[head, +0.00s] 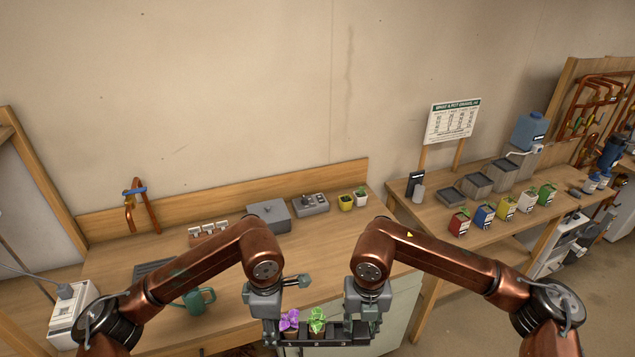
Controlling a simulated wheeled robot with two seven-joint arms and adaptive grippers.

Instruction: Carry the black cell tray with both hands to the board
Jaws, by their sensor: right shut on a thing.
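The black cell tray (330,343) is at the bottom centre of the head view, in front of the wooden bench. A purple-leaved plant (289,320) and a green-leaved plant (317,320) stand in it. My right gripper (363,328) is shut on the tray's right end. My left gripper (271,330) is at the tray's left end; its grip there is unclear.
The left bench (325,255) holds a green watering can (195,301), a grey box (269,215), a grey control unit (311,203) and a yellow pot (346,202). The right bench holds grey bins (477,184), several coloured pots (484,216) and a blue container (529,130).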

